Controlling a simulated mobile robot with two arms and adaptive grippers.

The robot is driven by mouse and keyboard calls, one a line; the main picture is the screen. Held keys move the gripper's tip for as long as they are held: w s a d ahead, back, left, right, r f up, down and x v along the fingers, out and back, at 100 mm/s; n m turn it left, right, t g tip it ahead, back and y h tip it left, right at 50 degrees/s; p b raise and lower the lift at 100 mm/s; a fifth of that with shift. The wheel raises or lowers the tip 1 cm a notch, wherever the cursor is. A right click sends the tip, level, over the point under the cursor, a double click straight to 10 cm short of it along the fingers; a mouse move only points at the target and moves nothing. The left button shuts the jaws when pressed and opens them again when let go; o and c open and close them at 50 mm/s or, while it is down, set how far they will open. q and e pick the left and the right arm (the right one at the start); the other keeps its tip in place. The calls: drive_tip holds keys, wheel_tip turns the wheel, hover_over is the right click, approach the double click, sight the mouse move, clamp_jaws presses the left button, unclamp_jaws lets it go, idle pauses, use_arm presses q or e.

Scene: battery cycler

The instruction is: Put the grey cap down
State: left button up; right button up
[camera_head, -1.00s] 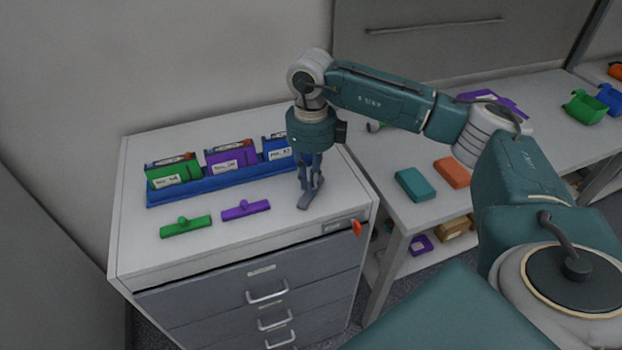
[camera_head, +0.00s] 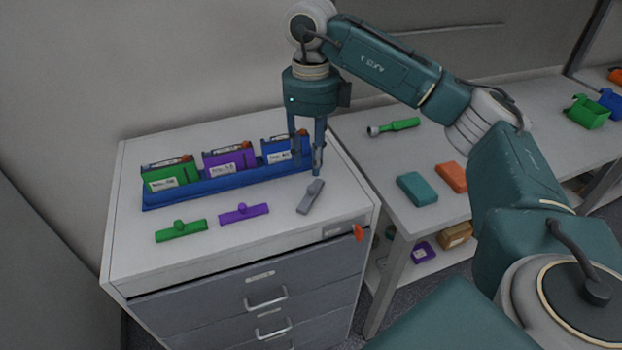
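The grey cap (camera_head: 311,197) lies on the white cabinet top, right of the purple cap (camera_head: 243,213) and the green cap (camera_head: 181,230). My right gripper (camera_head: 307,172) is above and behind the grey cap, fingers pointing down and spread apart. It is empty and clear of the cap. Its fingers are in front of the right end of the blue tray. My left gripper is not in view.
The blue tray (camera_head: 215,184) holds a green battery box (camera_head: 170,175), a purple one (camera_head: 230,160) and a blue one (camera_head: 277,151). A side table with a teal block (camera_head: 417,189) and orange block (camera_head: 452,176) stands right. The cabinet's front right top is clear.

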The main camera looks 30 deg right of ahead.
wheel_tip(320, 180, up, 4)
drive_tip(key=shift+f, duration=0.1)
idle(0.6)
